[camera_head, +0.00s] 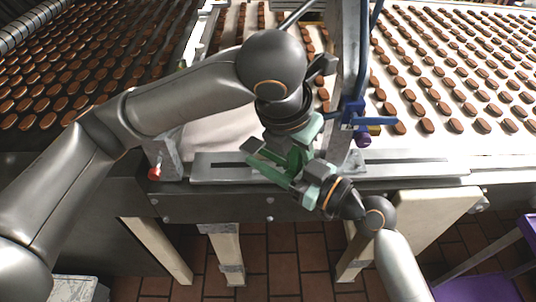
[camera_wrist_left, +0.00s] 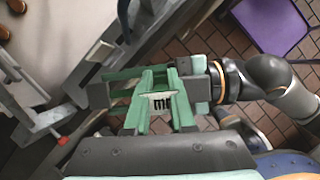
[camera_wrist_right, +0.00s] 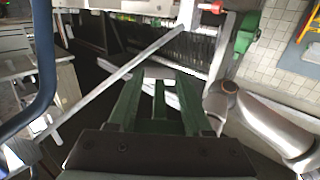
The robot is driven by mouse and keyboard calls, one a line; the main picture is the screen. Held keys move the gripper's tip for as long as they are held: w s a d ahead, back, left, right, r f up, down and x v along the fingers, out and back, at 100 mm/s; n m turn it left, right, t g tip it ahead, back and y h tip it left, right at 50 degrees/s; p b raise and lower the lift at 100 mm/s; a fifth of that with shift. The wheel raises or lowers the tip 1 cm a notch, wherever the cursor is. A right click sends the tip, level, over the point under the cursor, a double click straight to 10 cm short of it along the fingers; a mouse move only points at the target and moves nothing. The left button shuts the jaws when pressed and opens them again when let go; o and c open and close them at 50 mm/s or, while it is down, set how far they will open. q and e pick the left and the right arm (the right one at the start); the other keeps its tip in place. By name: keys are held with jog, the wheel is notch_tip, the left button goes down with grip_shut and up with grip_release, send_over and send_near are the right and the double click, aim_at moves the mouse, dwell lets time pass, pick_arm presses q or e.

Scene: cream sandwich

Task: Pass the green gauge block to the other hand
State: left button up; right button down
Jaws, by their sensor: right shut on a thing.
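The two grippers meet above the front rail of the conveyor. My right gripper (camera_head: 285,172) comes from the lower right and is shut on the green gauge block (camera_head: 298,160). The block is hard to separate from the green fingers. In the left wrist view a white label with dark letters (camera_wrist_left: 161,103) shows between the left fingers. A narrow green bar (camera_wrist_right: 160,103) shows between the right fingers (camera_wrist_right: 160,85). My left gripper (camera_head: 296,150) reaches down from above and crosses the right fingers. Its fingers (camera_wrist_left: 160,75) stand on both sides of the label; contact with the block cannot be made out.
A blue clamp with a purple knob (camera_head: 363,139) stands on a post close to the right of the grippers. A red knob (camera_head: 154,174) sits at the rail's left. Conveyors of brown biscuits (camera_head: 427,125) lie behind. A purple surface (camera_head: 490,275) is at lower right.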

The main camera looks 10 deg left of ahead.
pick_arm(q)
jog(key=o, duration=0.5)
jog(key=shift+o, duration=0.2)
jog(key=shift+s+d, duration=0.1)
jog(key=shift+d, duration=0.05)
jog(key=shift+s, duration=0.1)
